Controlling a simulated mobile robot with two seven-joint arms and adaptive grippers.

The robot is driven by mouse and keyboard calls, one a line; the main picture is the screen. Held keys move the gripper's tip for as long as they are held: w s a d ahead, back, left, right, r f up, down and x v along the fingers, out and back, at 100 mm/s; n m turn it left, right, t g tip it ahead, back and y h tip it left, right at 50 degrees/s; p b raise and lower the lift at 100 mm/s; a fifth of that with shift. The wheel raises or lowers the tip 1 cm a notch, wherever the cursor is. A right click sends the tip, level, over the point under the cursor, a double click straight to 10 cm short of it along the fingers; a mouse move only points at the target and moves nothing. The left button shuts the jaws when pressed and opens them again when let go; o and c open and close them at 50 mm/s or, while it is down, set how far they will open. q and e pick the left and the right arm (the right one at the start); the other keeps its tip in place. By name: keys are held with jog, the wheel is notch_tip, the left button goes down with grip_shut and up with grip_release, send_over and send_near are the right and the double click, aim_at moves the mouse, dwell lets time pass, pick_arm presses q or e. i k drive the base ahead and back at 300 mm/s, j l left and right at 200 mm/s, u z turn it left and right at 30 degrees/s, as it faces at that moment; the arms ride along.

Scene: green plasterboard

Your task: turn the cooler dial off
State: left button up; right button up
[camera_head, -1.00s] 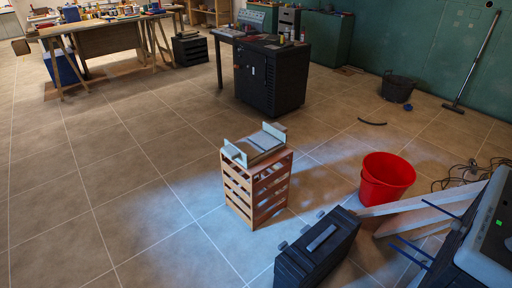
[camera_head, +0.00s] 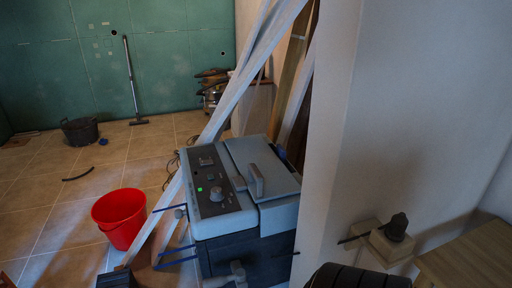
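The cooler (camera_head: 240,215) is a grey-blue box with a dark lower body, standing at the centre bottom in front of a white wall. Its top has a dark control panel with a round grey dial (camera_head: 217,194) near the front. A small green light (camera_head: 199,189) glows beside the dial. The dial's pointer direction is too small to tell. A lid with a raised handle (camera_head: 256,181) lies to the right of the panel. Neither of my grippers shows in the head view.
A red bucket (camera_head: 120,217) stands on the floor left of the cooler. White boards (camera_head: 238,85) lean behind it. A white wall corner (camera_head: 345,150) closes the right side close to the cooler. A wooden surface (camera_head: 470,258) is at lower right. Tiled floor is open at left.

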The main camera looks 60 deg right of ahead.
aim_at(217, 194)
jog(key=z, duration=1.7)
